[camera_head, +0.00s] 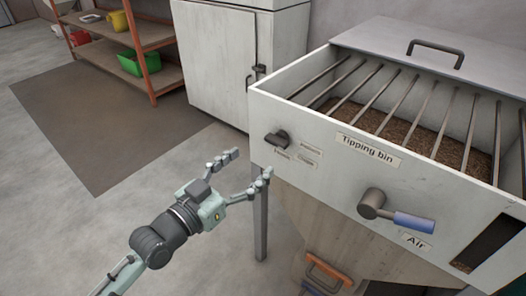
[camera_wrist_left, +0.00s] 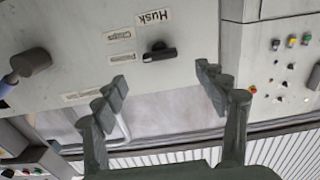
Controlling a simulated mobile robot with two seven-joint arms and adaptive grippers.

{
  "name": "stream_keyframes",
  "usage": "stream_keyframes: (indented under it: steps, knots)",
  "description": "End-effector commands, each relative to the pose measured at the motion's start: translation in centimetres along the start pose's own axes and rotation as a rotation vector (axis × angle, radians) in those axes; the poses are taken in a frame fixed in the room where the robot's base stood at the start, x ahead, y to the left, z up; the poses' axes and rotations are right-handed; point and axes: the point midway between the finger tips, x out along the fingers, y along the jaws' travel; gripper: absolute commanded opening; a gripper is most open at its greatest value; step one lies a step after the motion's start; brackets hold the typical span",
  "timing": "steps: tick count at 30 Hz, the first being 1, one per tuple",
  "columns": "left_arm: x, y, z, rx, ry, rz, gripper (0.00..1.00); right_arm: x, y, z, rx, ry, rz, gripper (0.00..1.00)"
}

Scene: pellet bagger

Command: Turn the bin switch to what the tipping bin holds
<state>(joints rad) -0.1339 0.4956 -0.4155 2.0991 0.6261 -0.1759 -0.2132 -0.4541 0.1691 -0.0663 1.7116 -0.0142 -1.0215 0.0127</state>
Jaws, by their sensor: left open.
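The tipping bin (camera_head: 345,150) is a pale open box under metal bars. Brown loose material (camera_head: 400,127) lies inside; its grain is too fine to name surely. The dark bin switch (camera_head: 277,139) sits on its front panel beside three small labels. In the left wrist view the switch (camera_wrist_left: 159,52) has labels reading Husk (camera_wrist_left: 153,17), Chips (camera_wrist_left: 118,36) and a third, unclear one (camera_wrist_left: 122,58), all upside down. Its bar lies roughly level there; which end points is unclear. My left gripper (camera_head: 251,163) is open and empty, apart from the switch. My right gripper is out of view.
An air valve with a blue handle (camera_head: 413,222) sticks out right of the switch. An orange handle (camera_head: 328,268) is below. A white cabinet (camera_head: 215,65) and a shelf with bins (camera_head: 138,62) stand behind. Floor at left is clear.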

Motion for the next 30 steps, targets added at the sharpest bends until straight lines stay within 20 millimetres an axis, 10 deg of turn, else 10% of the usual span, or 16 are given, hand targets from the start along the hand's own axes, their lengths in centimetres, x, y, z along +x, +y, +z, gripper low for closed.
stream_keyframes:
  steps: [8,24,30]
  knots:
    - [-3.4,0.0,0.0,0.000,0.000,0.001,0.72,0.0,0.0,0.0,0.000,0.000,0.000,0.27]
    - [-3.6,0.0,0.0,0.000,0.000,0.000,0.72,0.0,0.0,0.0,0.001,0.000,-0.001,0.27]
    - [-3.9,-1.9,5.2,0.003,-0.139,-0.058,0.72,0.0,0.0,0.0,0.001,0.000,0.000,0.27]
